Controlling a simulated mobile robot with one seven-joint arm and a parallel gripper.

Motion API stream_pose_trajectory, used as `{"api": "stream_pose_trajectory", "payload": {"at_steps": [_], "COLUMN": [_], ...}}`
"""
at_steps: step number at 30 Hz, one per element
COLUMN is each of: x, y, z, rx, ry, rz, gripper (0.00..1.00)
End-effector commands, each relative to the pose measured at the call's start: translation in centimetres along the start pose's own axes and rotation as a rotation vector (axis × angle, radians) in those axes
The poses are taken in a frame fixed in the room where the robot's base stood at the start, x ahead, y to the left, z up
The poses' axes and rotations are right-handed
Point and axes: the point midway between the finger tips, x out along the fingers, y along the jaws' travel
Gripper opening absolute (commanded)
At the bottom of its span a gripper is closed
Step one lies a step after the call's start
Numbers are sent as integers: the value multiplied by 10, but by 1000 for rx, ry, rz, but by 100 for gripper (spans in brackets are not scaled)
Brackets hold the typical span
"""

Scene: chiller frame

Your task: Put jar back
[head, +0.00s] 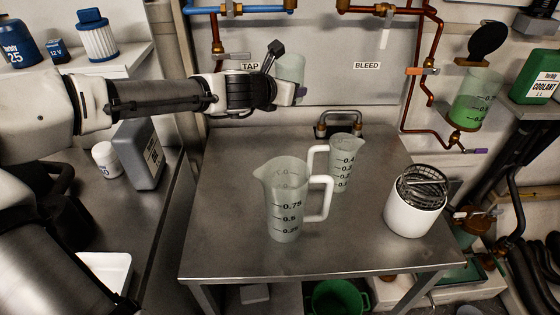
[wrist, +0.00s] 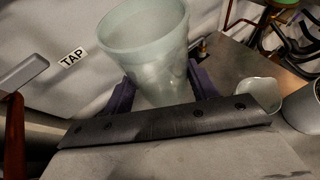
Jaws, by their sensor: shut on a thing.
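The jar is a pale, translucent, open-topped cup. In the head view the jar (head: 291,67) is up in front of the grey back panel, right of the TAP label, partly hidden by my wrist. In the wrist view the jar (wrist: 145,45) stands between the two dark purple fingers of my gripper (wrist: 162,88), mouth upward and slightly tilted in the picture. My gripper (head: 298,91) is shut on the jar and holds it above the back of the steel table. I cannot tell whether anything is inside it.
Two measuring jugs, a front one (head: 287,212) and a rear one (head: 345,165), stand on the steel table (head: 225,240) beside a white canister (head: 411,219). A jar with green liquid (head: 474,105) hangs at right under a raised black lid (head: 488,42). Copper pipes (head: 413,90) flank the panel.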

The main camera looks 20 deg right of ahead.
Motion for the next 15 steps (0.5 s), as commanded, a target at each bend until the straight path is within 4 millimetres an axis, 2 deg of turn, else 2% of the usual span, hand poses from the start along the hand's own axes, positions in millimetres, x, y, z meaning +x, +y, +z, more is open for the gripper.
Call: {"api": "stream_pose_trajectory", "payload": {"at_steps": [1, 8, 15], "x": [4, 12, 30], "y": [0, 0, -1], "z": [-10, -28, -70], "rx": [6, 7, 5], "ry": [-3, -8, -8], "rz": [1, 2, 0], "gripper": [30, 30, 30]}}
